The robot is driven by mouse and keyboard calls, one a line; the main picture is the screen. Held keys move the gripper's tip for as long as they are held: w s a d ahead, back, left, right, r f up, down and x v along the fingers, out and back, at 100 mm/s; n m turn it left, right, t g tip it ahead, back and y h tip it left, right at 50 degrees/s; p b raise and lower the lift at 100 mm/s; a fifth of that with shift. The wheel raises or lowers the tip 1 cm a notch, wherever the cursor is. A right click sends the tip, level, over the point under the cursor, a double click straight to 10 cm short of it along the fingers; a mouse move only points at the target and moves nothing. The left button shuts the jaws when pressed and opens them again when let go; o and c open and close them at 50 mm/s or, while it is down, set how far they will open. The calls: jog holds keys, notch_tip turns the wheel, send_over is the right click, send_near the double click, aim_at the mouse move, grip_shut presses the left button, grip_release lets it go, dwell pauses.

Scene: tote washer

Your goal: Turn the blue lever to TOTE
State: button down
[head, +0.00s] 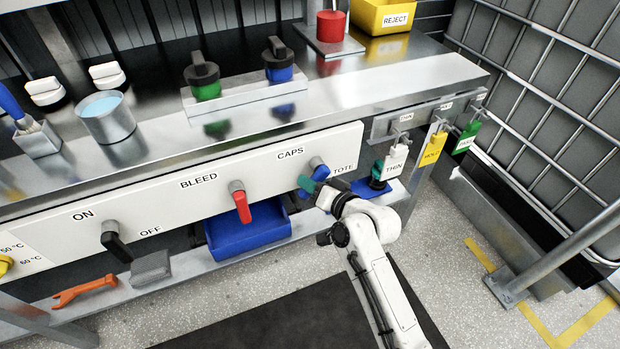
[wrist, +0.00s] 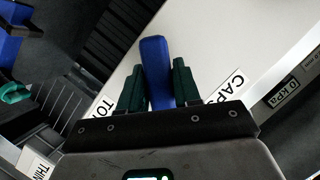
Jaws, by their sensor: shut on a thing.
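The blue lever (head: 320,172) is on the white panel (head: 345,146) at its right end, between the printed words CAPS and TOTE. My gripper (head: 313,184) reaches it from the lower right in the head view, and its green fingers cover part of the lever. In the wrist view the blue lever (wrist: 156,70) stands between the two green fingers of my gripper (wrist: 157,82), which is shut on it. The CAPS label (wrist: 226,86) is to its right there and the TOTE label (wrist: 103,103), partly hidden, to its left.
A red lever (head: 241,203) labelled BLEED is left on the panel, above a blue bin (head: 245,238). Hanging tags, one marked THIN (head: 395,165), are close right of my gripper. A wire cage (head: 540,80) stands at the right. Open floor lies in front.

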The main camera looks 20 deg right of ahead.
jog(key=n+h+p, duration=0.1)
jog(key=d+n+h, duration=0.1)
jog(key=n, duration=0.1)
jog(key=shift+d+f+g+p, duration=0.2)
jog(key=shift+f+g+p, duration=0.15)
jog(key=shift+f+g, duration=0.05)
jog(key=shift+d+f+n+h, duration=0.15)
jog(key=shift+d+n+h, duration=0.45)
jog(key=shift+n+h, duration=0.5)
jog(key=shift+n, duration=0.3)
jog(key=c, duration=0.9)
grip_release()
jog(key=p+v, duration=0.1)
jog(key=v, duration=0.9)
jog(key=shift+s+d, duration=0.15)
jog(key=shift+s, duration=0.25)
jog(key=shift+p, duration=0.3)
